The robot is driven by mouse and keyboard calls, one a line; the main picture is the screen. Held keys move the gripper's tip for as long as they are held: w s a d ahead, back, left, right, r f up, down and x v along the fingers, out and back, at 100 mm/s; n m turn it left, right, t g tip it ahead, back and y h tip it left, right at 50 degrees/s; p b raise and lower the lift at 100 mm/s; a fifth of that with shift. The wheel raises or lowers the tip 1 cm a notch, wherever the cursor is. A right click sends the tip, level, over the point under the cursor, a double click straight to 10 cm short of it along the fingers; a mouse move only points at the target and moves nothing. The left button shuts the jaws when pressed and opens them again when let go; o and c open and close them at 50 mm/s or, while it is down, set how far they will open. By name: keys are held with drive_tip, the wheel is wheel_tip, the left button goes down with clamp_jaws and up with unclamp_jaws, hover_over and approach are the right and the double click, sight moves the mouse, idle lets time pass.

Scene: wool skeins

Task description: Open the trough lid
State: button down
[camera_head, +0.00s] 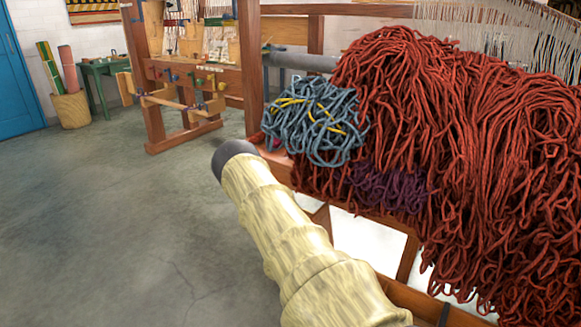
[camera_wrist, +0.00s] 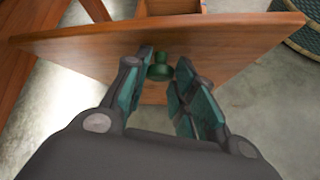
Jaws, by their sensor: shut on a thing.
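The lid is a reddish-brown wooden board (camera_wrist: 225,42) across the upper wrist view, with a small green knob (camera_wrist: 160,71) on it. My gripper (camera_wrist: 164,62) has its teal-padded fingers on either side of the knob and is shut on it. Beyond the board's far edge, a piece of a wooden box-like part (camera_wrist: 172,6) shows; I cannot tell whether it is the trough. The gripper, knob and lid do not show in the head view, where my sleeved arm crosses the lower middle.
Thick red yarn (camera_head: 440,130) hangs over the wooden loom frame at right, with a blue-grey skein (camera_head: 315,120) and purple yarn (camera_head: 390,188) beside it. A dark woven round thing (camera_wrist: 300,35) lies at the wrist view's upper right. Floor (camera_head: 110,220) at left is clear.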

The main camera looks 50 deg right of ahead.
drive_tip(key=shift+s+f, duration=0.3)
drive_tip(key=shift+f, duration=0.2)
drive_tip(key=c, duration=1.2)
unclamp_jaws()
drive_tip(key=shift+o, duration=0.3)
drive_tip(key=shift+w+d+f, duration=0.1)
drive_tip(key=shift+d+f, duration=0.1)
drive_tip(key=shift+f, duration=0.15)
drive_tip(key=v, duration=1.2)
